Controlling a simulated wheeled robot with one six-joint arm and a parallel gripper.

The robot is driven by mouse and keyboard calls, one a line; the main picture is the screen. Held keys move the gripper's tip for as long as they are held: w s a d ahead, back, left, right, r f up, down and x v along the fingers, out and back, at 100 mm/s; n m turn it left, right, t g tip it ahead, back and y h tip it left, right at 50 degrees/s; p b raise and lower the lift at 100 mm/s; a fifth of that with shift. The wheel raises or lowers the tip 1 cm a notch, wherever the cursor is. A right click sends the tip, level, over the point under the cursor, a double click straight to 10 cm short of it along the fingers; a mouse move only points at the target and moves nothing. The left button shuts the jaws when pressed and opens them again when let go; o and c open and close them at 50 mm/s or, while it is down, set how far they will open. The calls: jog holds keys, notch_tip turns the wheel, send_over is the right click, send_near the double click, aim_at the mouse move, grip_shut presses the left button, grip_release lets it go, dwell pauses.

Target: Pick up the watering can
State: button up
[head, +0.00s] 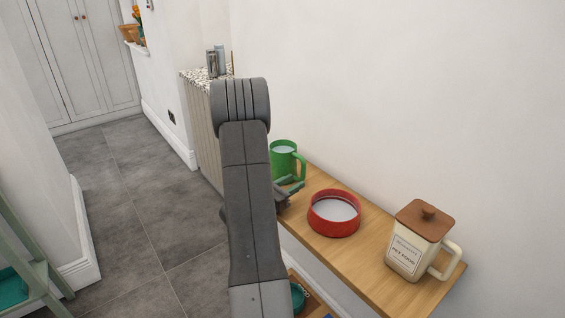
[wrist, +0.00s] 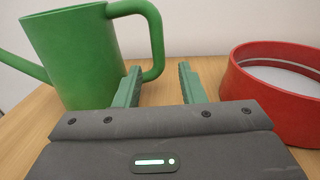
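The green watering can (wrist: 75,55) stands upright on the wooden shelf, with its spout to the left and its looped handle to the right in the wrist view. In the head view the watering can (head: 284,158) is partly hidden behind my arm. My gripper (wrist: 158,75) is open, its two green fingers apart. The left finger is close to the lower part of the handle, and the right finger is clear of it, to its right. I cannot tell whether the left finger touches the handle. In the head view my gripper (head: 288,190) is partly hidden by my arm.
A red bowl (head: 334,213) with a pale inside is just right of my gripper; it also shows in the wrist view (wrist: 270,95). A cream pet food jar (head: 414,242) with a brown lid stands farther right on the wooden shelf (head: 345,258). A white wall runs behind.

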aim_at(303, 176)
jog(key=shift+r+p+x, duration=0.2)
jog(key=shift+p+x, duration=0.6)
jog(key=shift+x, duration=1.95)
grip_shut()
